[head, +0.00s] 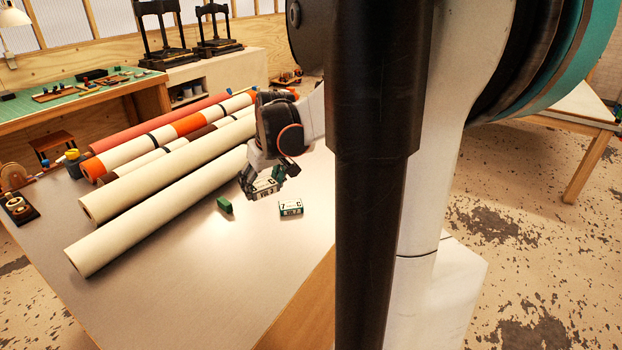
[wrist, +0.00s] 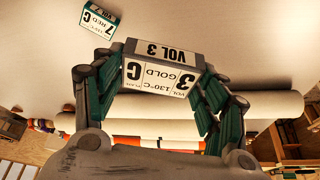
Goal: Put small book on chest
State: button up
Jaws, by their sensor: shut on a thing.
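In the wrist view the held book (wrist: 162,76) reads "VOL 3" and "GOLD" and sits between both fingers. It is over the grey worktop (head: 190,270); I cannot tell how large the gap below it is. A second small labelled book (head: 290,207) lies on the worktop just right of my gripper; its label reads "7 RED" in the wrist view (wrist: 98,18). No chest is clearly identifiable, though the worktop's wooden body (head: 300,305) could be one.
Long cream rolls (head: 160,210), orange-banded rolls (head: 190,124) and a red roll (head: 165,120) lie behind my gripper. The worktop's front is clear. A green-matted bench (head: 80,97) stands at back left.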

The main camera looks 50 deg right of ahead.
aim_at(271, 241)
jog(key=shift+s+d, duration=0.25)
jog(key=shift+d, duration=0.1)
notch_tip(271, 241, down, 20)
jog(key=b, duration=0.6)
jog(key=shift+r, duration=0.25)
jog(key=shift+f, duration=0.15)
jog(key=o, duration=1.1)
jog(key=shift+c, duration=0.2)
jog(key=p+v, duration=0.3)
jog(key=v, duration=0.9)
jog(key=shift+p, duration=0.35)
jog(key=shift+a, duration=0.15)
